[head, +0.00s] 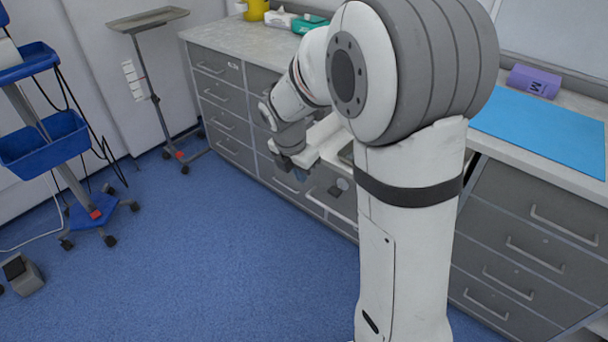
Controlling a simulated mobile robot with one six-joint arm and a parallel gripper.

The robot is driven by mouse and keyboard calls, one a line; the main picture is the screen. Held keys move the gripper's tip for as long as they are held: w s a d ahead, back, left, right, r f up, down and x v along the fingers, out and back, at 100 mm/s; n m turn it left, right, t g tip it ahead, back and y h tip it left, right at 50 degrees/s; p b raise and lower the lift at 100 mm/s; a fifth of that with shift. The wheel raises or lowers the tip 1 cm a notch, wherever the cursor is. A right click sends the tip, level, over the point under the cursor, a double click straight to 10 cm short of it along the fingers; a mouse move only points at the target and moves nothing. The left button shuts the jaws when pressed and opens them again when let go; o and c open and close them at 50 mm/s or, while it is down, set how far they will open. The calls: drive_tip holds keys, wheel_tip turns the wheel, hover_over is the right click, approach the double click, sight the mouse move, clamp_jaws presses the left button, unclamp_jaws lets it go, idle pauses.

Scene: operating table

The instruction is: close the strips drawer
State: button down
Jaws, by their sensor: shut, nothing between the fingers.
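A grey-fronted drawer (326,188) in the middle of the cabinet row appears to stand out from the cabinet. My arm hides much of it, and I cannot read a label that marks it as the strips drawer. My gripper (299,164) is shut and empty, low in front of the drawers and close to the left part of this drawer front. I cannot tell whether it touches it.
Closed grey drawers (220,95) stand to the left and more drawers (535,245) to the right. A stand with blue bins (45,145) is far left.

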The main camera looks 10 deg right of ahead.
sight(315, 182)
drive_tip(key=w+d+f, duration=0.1)
drive_tip(key=f, duration=0.1)
drive_tip(key=w+d+f, duration=0.1)
drive_tip(key=f, duration=0.2)
drive_tip(key=w+d+f+b, duration=0.1)
drive_tip(key=d+f, duration=0.1)
drive_tip(key=f, duration=0.1)
drive_tip(key=shift+w+d, duration=0.35)
drive_tip(key=shift+d, duration=0.05)
drive_tip(key=shift+w, duration=0.1)
